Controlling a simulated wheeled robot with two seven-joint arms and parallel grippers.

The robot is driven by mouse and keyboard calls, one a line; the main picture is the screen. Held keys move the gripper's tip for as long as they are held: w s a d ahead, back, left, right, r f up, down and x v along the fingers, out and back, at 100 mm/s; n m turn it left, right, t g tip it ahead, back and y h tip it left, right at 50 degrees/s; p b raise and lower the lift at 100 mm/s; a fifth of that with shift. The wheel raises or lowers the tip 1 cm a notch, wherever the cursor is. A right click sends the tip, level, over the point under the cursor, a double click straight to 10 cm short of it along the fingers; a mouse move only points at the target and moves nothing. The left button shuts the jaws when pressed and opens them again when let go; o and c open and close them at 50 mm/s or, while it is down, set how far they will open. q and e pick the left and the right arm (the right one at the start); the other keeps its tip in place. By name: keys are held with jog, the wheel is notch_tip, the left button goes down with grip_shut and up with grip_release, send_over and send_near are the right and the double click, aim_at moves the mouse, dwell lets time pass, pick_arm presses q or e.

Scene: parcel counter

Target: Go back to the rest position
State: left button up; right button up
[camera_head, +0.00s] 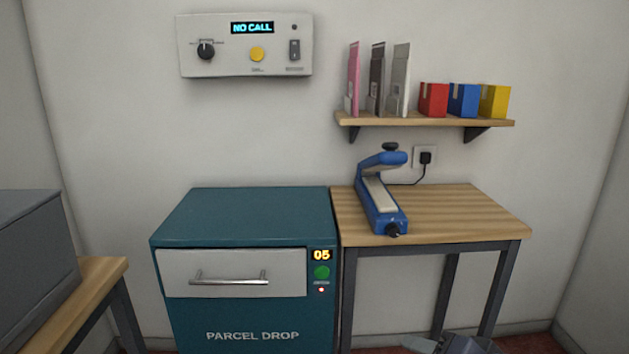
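Part of a grey gripper, my right one (460,345), shows at the bottom edge of the head view, right of centre. It is low in front of the wooden table, apart from everything on it. Most of it is cut off by the frame, so I cannot tell whether it is open or shut. My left gripper is not in view. The teal parcel drop cabinet (250,216) stands at the centre with its front drawer (232,290) closed. Its small display reads 05 above a green button (321,272).
A blue sealer (380,205) stands on the wooden table (465,210), plugged into the wall. Above is a shelf (430,121) with folders and red, blue and yellow boxes. A wall panel (225,62) reads NO CALL. A grey box (35,260) sits on a left table (100,275).

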jog(key=s+d+f+n+g+h, duration=0.1)
jog(key=s+d+f+n+g, duration=0.1)
jog(key=s+f, duration=0.4)
jog(key=s+d+f+n+g, duration=0.1)
jog(key=s+f+n+g, duration=0.25)
jog(key=s, duration=0.45)
notch_tip(320, 180, up, 29)
jog(key=p, duration=2.8)
jog(key=shift+f+m+t, duration=0.2)
jog(key=shift+m+t, duration=0.15)
jog(key=shift+m, duration=0.1)
